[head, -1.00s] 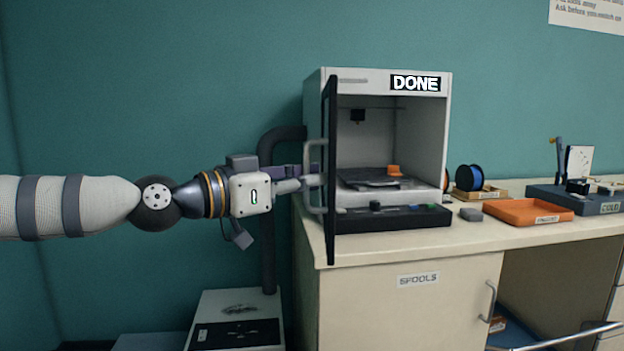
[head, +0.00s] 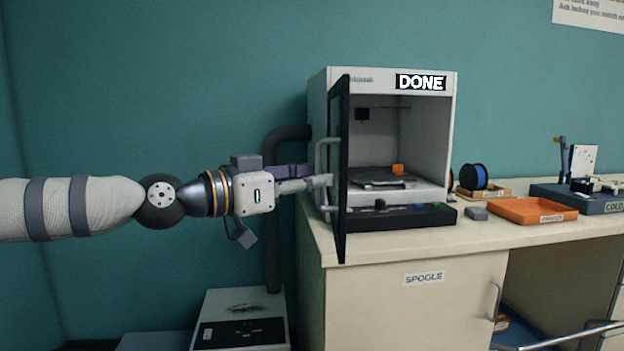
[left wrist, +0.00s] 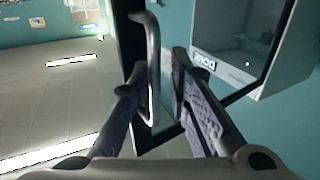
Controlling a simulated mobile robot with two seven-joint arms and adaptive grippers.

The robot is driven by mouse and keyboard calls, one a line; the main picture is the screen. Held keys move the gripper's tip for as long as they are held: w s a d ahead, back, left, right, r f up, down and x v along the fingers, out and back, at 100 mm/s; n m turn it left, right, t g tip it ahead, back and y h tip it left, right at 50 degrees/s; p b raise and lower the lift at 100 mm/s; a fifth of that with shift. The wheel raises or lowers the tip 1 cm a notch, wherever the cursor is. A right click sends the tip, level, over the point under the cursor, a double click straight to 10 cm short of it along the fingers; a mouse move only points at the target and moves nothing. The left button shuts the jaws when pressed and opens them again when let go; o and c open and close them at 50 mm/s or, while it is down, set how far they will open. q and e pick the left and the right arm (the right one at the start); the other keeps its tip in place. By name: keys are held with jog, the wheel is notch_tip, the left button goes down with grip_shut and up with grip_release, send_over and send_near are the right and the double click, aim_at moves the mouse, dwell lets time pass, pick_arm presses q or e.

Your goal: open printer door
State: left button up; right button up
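The 3D printer (head: 316,105) stands on the counter with a DONE label on its top front. Its dark-framed door (head: 344,215) is swung out from the front and shows nearly edge-on, so the chamber is exposed. The grey bar handle (head: 321,160) is on the door's outer face. My left gripper (head: 326,182) is at that handle. In the left wrist view, the handle (left wrist: 153,65) stands between the two fingers of my left gripper (left wrist: 157,82), which are apart with a gap on the right finger's side. My right gripper is not in view.
An orange part (head: 398,169) sits inside the printer. Right of it are a grey block (head: 476,213), a blue-black spool (head: 473,177), an orange tray (head: 520,211) and a dark tray (head: 580,200). A white box (head: 240,310) stands below my left arm.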

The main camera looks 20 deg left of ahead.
pick_arm(q)
jog(key=v, duration=1.2)
